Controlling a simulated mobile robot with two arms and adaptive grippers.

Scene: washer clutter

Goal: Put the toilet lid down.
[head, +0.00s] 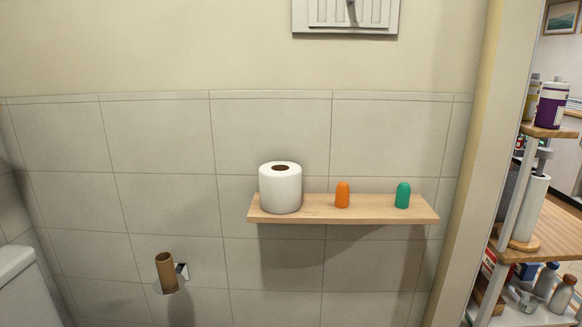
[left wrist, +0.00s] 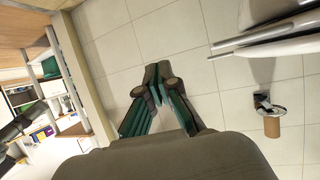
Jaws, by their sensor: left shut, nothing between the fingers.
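In the head view only a white corner, apparently the toilet's tank (head: 18,280), shows at the lower left edge. The toilet lid is not visible there. In the left wrist view, white layered shapes with thin edges, apparently the toilet lid and seat (left wrist: 275,42), reach in from the upper right. Whether the lid is up or down I cannot tell. My left gripper (left wrist: 157,80) is shut and empty, with its tips together and apart from the white shapes, to their left in the picture. My right gripper is in neither view.
A wooden shelf (head: 320,215) on the tiled wall holds a toilet roll (head: 281,188), an orange item (head: 342,195) and a green item (head: 403,195). A cardboard tube (head: 167,272) sits on a wall holder. A cluttered rack (head: 520,245) stands right.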

